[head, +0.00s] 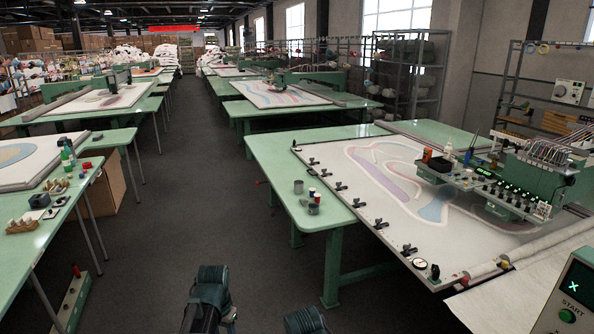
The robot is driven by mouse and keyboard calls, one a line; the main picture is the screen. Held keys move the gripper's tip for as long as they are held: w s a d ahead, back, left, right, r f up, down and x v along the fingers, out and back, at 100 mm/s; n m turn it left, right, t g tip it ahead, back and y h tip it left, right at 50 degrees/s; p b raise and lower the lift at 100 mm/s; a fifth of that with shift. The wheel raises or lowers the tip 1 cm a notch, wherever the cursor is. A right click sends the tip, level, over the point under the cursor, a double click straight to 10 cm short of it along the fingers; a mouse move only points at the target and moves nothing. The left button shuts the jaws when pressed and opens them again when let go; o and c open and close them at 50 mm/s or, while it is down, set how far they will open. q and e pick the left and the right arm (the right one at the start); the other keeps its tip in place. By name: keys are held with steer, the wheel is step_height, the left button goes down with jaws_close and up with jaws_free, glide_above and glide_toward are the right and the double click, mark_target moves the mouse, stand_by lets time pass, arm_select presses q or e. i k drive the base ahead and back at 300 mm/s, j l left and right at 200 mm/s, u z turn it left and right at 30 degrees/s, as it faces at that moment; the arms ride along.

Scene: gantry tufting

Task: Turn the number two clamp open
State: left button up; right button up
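A row of several small black clamps runs along the left edge of the white tufting frame (330,150) on the right-hand green table. One clamp (340,186) sits about mid-row, another clamp (379,224) is nearer, and a larger-looking clamp (408,250) is nearer still. No numbers are readable, so I cannot tell which is number two, nor whether any clamp is open or shut. Parts of my two arms show at the bottom edge, well short of the clamps. No gripper fingers are visible.
Cups and small spools (313,200) stand on the green table (270,160) left of the frame. A round gauge (420,264) sits at the frame's near corner. A tufting machine head (540,175) spans the right side. A control box (575,295) stands at lower right. The aisle floor (190,200) is clear.

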mark_target(377, 221)
steer(key=i+u, duration=0.3)
steer(key=i, duration=1)
steer(key=i+z, duration=0.65)
steer(key=z, duration=0.15)
steer(key=i+j+z, duration=0.1)
steer(key=i+z, duration=0.25)
steer(key=i+l+z, duration=0.1)
steer(key=i+z, duration=0.85)
